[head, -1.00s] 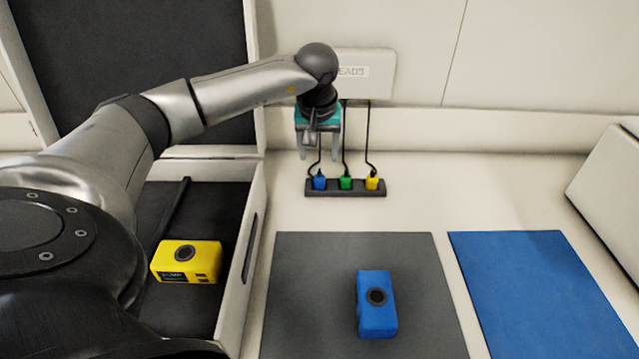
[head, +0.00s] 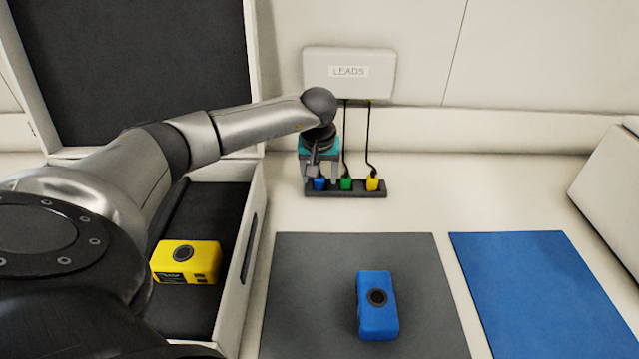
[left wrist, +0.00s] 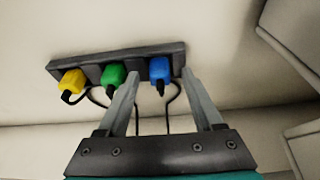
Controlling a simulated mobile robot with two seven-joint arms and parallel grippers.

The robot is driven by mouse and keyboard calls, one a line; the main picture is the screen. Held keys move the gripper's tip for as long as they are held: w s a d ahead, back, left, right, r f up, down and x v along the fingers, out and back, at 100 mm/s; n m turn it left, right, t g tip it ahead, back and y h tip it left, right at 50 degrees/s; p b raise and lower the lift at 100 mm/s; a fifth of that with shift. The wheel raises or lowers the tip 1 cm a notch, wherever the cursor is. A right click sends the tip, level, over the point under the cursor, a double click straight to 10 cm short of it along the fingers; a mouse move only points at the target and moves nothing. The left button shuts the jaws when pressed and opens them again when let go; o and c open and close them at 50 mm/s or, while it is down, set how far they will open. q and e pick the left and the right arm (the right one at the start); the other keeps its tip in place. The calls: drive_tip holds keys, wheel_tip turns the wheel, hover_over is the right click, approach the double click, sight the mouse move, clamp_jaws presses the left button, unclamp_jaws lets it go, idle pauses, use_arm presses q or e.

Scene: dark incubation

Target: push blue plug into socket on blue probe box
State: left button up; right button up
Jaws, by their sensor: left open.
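The blue plug (head: 319,184) sits at the left end of the dark plug holder (head: 331,194), with its cord going up. In the left wrist view the blue plug (left wrist: 160,70) lies between the two open fingers of my left gripper (left wrist: 160,80), with nothing gripped. In the head view my left gripper (head: 320,180) is lowered over the plug from above. The blue probe box (head: 376,322) lies on the grey mat (head: 305,280), its round dark socket (head: 377,297) facing up. My right gripper is not in view.
The green plug (head: 346,184) and yellow plug (head: 372,184) stand in the same holder close by. A white LEADS box (head: 388,72) hangs on the wall above. A yellow box (head: 187,262) lies in the open case at left. The blue mat (head: 530,285) is bare.

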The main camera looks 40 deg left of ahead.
use_arm(q)
drive_tip(key=shift+w+f, duration=0.1)
drive_tip(key=shift+f, duration=0.15)
clamp_jaws()
idle(0.5)
